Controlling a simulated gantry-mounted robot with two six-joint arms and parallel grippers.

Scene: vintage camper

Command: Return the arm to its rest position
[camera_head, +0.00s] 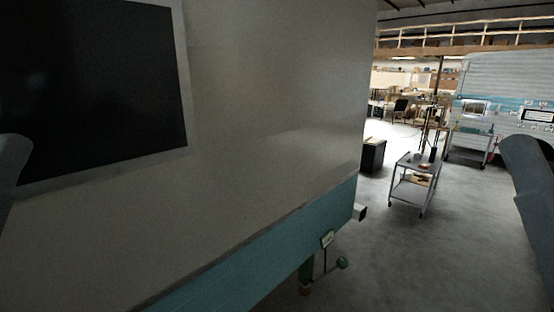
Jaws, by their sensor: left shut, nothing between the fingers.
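A grey rounded part of my left arm shows at the left edge of the head view, in front of the camper wall. A darker grey part of my right arm shows at the right edge. No fingers of either gripper can be made out, and nothing held shows in the view.
A camper wall (270,110), cream above a teal band (260,250), fills the left, with a dark window (90,85). A wheeled cart (414,187) stands beyond it on open concrete floor (420,265). Another camper (510,85) stands at the back right.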

